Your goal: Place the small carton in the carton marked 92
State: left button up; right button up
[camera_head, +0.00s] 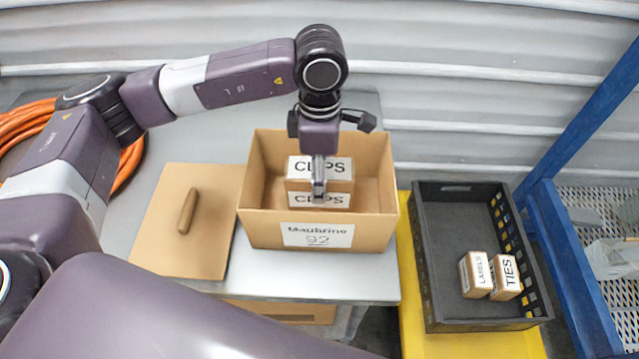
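The small carton (340,168), brown with white labels reading CLIPS, is inside the open carton marked 92 (262,232), which stands on the grey table. My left gripper (319,195) points down into that carton, and its fingers overlap the middle of the small carton. The fingers show nearly edge-on, so I cannot tell whether they are closed on it or apart from it. I also cannot tell whether the small carton rests on the bottom. My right gripper is not in view.
A brown lid with a handle (187,211) lies left of the marked carton on the table (290,287). A dark crate (445,210) on the right holds small cartons labelled LABELS (476,275) and TIES (507,277). A blue frame (570,270) stands at far right; an orange hose (20,122) lies at left.

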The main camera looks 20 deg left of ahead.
pick_arm(q)
notch_tip(320, 180, down, 4)
jog(key=shift+r+p, duration=0.2)
jog(key=shift+p, duration=0.35)
jog(key=shift+f, duration=0.25)
jog(key=shift+f, duration=0.1)
jog(key=shift+f+b, duration=0.1)
jog(key=shift+b, duration=0.2)
jog(key=o, duration=1.4)
jog(key=shift+c, duration=0.2)
